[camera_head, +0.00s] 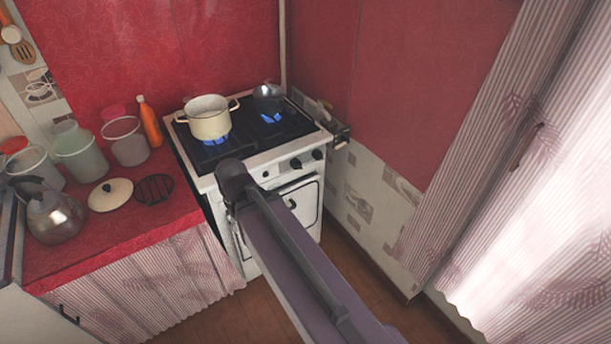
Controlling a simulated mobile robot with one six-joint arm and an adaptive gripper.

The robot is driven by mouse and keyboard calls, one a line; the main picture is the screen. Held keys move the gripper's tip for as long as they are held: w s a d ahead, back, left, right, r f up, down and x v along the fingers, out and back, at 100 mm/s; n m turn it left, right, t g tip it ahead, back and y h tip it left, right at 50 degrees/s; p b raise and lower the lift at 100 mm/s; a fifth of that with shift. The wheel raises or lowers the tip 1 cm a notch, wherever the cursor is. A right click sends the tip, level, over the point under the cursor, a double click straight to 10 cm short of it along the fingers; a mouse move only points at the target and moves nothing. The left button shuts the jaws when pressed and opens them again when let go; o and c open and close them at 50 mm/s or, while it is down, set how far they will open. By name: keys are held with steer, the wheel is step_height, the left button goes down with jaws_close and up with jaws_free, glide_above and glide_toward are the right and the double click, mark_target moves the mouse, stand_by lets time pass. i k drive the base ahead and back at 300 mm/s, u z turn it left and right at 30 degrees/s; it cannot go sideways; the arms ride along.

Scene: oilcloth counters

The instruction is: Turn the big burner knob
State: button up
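The white gas stove (253,157) stands in the middle of the view with a black hob. Its front panel shows a dark knob (295,163) and another dark knob (317,155) to the right. I cannot tell which one is the big burner knob. Blue flames (216,141) burn under the cream pot (208,124), and more blue flames (270,118) burn by the dark pot (268,96). My arm reaches from the lower right to the stove's front left, covering part of the panel. My gripper is not visible; the arm's far end hides what lies beyond it.
The red counter (105,255) on the left holds a kettle (55,217), a lid (111,194), a black trivet (154,189), several jars and an orange bottle (150,122). A wall (370,190) is close to the stove's right side. A striped curtain (480,150) hangs at right.

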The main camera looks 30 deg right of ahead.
mark_target(295, 163)
steer(key=z, duration=0.15)
steer(key=k, duration=1)
steer(key=z, duration=0.45)
steer(key=i, duration=0.55)
